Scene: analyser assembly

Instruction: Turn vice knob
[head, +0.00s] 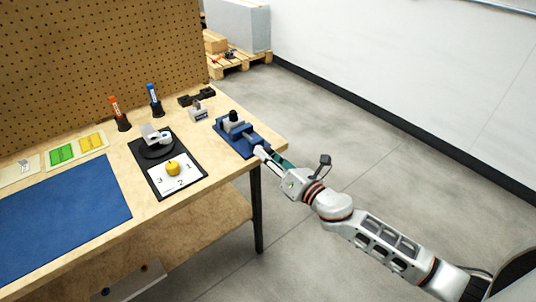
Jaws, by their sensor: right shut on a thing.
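A blue vice (234,136) sits near the right end of the wooden workbench, with a dark part standing at its jaws. My right gripper (262,152) reaches in from the right and is at the near end of the vice. It is shut on the vice knob, which its fingers mostly hide. The left gripper is not in the head view.
A black tray (197,183) with a numbered white card and a yellow object (173,168) lies left of the vice. Orange (115,104) and blue (153,92) markers stand behind. A blue mat (65,222) covers the left front. A pegboard (90,50) rises at the back.

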